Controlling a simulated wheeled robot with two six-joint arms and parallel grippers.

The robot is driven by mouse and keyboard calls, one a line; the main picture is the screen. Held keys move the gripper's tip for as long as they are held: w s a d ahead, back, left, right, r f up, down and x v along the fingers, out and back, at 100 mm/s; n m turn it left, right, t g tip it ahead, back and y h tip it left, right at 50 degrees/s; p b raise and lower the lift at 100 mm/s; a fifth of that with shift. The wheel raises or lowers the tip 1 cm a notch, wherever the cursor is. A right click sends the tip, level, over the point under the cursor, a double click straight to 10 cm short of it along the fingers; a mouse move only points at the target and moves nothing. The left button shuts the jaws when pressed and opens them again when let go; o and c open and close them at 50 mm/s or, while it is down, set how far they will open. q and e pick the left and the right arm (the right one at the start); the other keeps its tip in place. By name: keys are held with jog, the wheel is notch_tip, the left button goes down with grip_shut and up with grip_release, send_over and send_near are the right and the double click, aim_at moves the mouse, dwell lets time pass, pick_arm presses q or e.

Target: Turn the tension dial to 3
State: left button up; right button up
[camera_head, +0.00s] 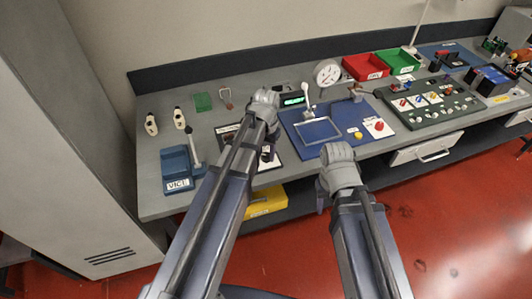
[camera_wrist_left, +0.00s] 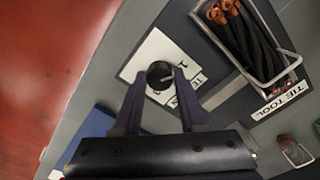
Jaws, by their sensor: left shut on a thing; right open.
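The tension dial is a small round black knob (camera_wrist_left: 159,72) on a white label plate (camera_wrist_left: 143,57) in the left wrist view. A pale mark shows on the knob; the number it points to cannot be read. My left gripper (camera_wrist_left: 160,81) is shut on the knob, a finger on each side, and the fingers cover part of the plate's lettering. In the head view my left gripper (camera_head: 268,148) reaches down at the dark panel, and my arm hides most of the dial. My right gripper (camera_head: 338,160) is open at the bench's front edge, its fingers mostly hidden by the wrist.
A wire bin of black ties with orange ends (camera_wrist_left: 248,42) stands close to the dial, beside a TIE TOOL label (camera_wrist_left: 281,101). In the head view a blue mat (camera_head: 295,117) lies to the right, and a blue lever device (camera_head: 178,168) stands to the left.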

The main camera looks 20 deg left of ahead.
pick_arm(q)
grip_shut()
jog(key=shift+m, duration=0.3)
jog(key=m, duration=0.4)
jog(key=shift+m, duration=0.4)
jog(key=m, duration=1.2)
jog(key=shift+m, duration=3.3)
